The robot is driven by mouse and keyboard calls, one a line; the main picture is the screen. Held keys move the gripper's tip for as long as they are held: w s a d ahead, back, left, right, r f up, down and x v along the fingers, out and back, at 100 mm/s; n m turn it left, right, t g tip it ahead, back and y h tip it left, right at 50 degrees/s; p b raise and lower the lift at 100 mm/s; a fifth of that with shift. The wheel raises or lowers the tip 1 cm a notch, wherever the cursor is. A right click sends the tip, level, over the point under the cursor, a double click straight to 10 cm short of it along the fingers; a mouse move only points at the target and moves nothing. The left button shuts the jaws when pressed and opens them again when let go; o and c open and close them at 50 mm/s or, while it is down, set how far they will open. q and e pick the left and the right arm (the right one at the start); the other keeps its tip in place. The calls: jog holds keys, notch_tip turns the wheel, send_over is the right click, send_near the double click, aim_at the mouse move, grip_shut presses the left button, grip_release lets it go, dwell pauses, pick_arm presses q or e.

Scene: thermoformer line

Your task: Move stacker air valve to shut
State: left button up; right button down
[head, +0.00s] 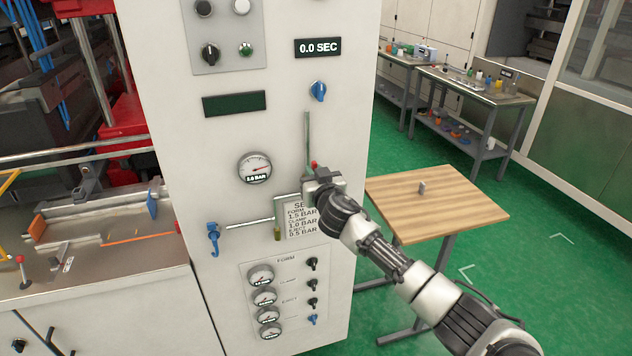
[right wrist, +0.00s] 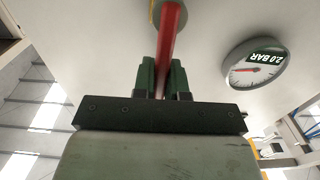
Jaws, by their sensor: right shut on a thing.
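The air valve's red handle (head: 314,164) shows as a small bit of red at the foot of a vertical pipe (head: 307,135) on the white machine panel. My right gripper (head: 318,179) is at the panel there and hides most of the valve. In the right wrist view my gripper's dark green fingers (right wrist: 163,78) are shut on the red handle (right wrist: 173,38), which runs up to a yellowish fitting at the top edge. A round gauge (head: 255,168) left of the valve reads 2.0 BAR in the right wrist view (right wrist: 257,63). My left gripper is not in view.
A label sheet (head: 300,220) hangs just below my gripper, beside a horizontal pipe (head: 250,223) with a blue valve (head: 213,238). A blue knob (head: 318,91) is above. A wooden table (head: 440,200) with a small grey item stands right; green floor is open beyond.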

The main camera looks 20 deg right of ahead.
jog(key=d+m, duration=0.1)
jog(key=m+b, duration=0.1)
jog(key=m, duration=0.1)
jog(key=shift+d+f+m+b, duration=0.25)
jog(key=shift+d+m+b, duration=0.05)
jog(key=shift+d, duration=0.1)
